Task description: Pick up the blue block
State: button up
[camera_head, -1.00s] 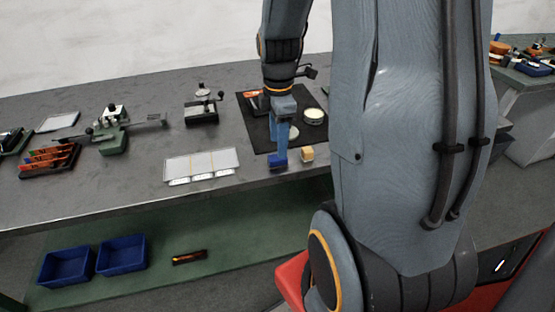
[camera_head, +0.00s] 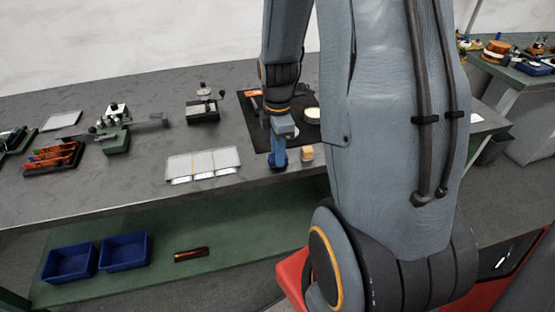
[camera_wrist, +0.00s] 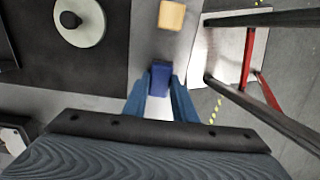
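The blue block (camera_wrist: 160,77) shows in the wrist view between the tips of my two blue fingers. In the head view, the dark blue at the lower end of my gripper (camera_head: 279,160) is hard to split into block and fingers. My gripper (camera_wrist: 161,80) is low over the front of the bench, pointing down. Its fingers stand apart, one on each side of the block. I cannot tell whether they touch it.
A tan block (camera_head: 307,153) stands just right of my gripper; it also shows in the wrist view (camera_wrist: 171,15). A black mat (camera_head: 258,130) with a round pale dish (camera_head: 312,113) lies behind. A white tray (camera_head: 203,163) lies left. The bench's front edge is close.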

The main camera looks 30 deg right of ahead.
jog(key=shift+r, duration=0.15)
notch_tip(320, 180, up, 10)
jog(key=shift+f+b, duration=0.1)
jog(key=shift+b, duration=0.6)
